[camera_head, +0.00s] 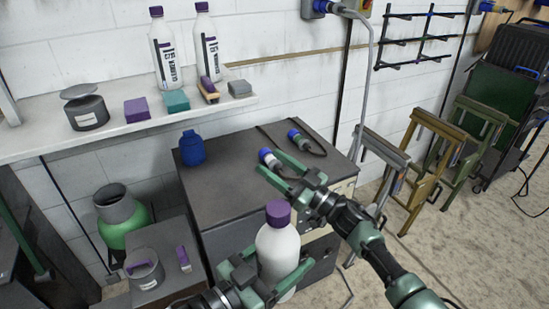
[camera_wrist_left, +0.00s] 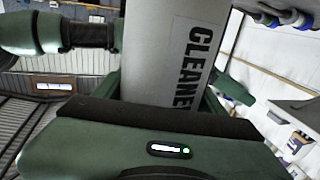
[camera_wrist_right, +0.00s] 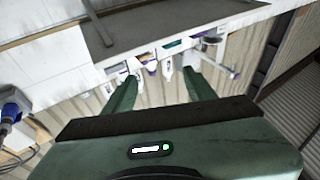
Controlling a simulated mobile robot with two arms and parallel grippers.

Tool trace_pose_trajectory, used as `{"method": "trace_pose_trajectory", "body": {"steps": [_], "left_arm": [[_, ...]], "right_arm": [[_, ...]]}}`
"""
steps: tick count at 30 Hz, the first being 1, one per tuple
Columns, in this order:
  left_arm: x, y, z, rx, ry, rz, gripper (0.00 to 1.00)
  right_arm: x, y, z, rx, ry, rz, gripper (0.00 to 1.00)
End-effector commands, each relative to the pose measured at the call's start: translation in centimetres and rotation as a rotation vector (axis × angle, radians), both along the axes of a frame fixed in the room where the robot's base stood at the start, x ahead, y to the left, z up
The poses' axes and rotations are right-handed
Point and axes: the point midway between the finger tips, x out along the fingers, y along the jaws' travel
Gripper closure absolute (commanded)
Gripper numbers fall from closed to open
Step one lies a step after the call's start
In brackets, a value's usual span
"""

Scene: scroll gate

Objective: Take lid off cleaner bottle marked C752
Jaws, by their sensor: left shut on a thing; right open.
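A white cleaner bottle (camera_head: 278,254) with a purple lid (camera_head: 277,212) stands roughly upright in my left gripper (camera_head: 275,274), in front of the dark cabinet. The lid is on. In the left wrist view the bottle (camera_wrist_left: 160,62) shows the word CLEANER; no C752 mark can be read. My left gripper is shut around the bottle's body. My right gripper (camera_head: 276,170) is open and empty, above the cabinet top, behind and above the lid. Its spread fingers also show in the right wrist view (camera_wrist_right: 160,88), with nothing between them.
The dark cabinet (camera_head: 225,190) carries a blue jar (camera_head: 192,148) and blue-white plugs with cables. The shelf (camera_head: 50,142) holds two white purple-capped bottles (camera_head: 163,50), sponges, a brush and a tin. A grey bucket (camera_head: 145,268) stands lower left. Folding trestles (camera_head: 430,150) stand right.

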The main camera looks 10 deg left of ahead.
Motion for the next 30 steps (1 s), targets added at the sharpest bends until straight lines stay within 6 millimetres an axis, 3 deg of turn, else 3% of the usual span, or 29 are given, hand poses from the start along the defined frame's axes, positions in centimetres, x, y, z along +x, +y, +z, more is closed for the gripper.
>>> {"method": "trace_pose_trajectory", "body": {"steps": [1, 6, 11, 15, 18, 22, 25, 30], "left_arm": [[0.0, 0.0, 0.2, -0.001, -0.003, -0.001, 1.0], [0.0, 0.0, 0.2, -0.001, -0.003, -0.001, 1.0], [0.0, 0.0, 0.2, -0.001, -0.003, -0.001, 1.0], [0.0, 0.0, 0.2, -0.001, -0.003, -0.001, 1.0], [0.0, 0.0, 0.1, -0.001, -0.003, -0.001, 1.0], [0.0, 0.0, 0.1, -0.001, -0.003, -0.001, 1.0], [0.0, 0.0, 0.1, -0.001, -0.003, -0.001, 1.0], [0.0, 0.0, 0.1, -0.001, -0.003, -0.001, 1.0]], "right_arm": [[-0.7, 1.1, 2.5, -0.001, -0.042, 0.058, 0.45], [-4.6, 4.5, 9.4, -0.035, -0.156, 0.277, 0.45], [-9.9, 7.1, 14.8, -0.136, -0.259, 0.515, 0.45], [-15.9, 8.6, 18.0, -0.333, -0.342, 0.752, 0.45], [-19.8, 8.6, 18.7, -0.547, -0.377, 0.899, 0.45], [-23.3, 7.0, 18.4, -0.882, -0.381, 1.014, 0.45], [-24.6, 4.7, 18.0, -1.168, -0.357, 1.028, 0.45], [-24.6, 0.2, 18.3, -1.596, -0.277, 0.918, 0.45]]}}
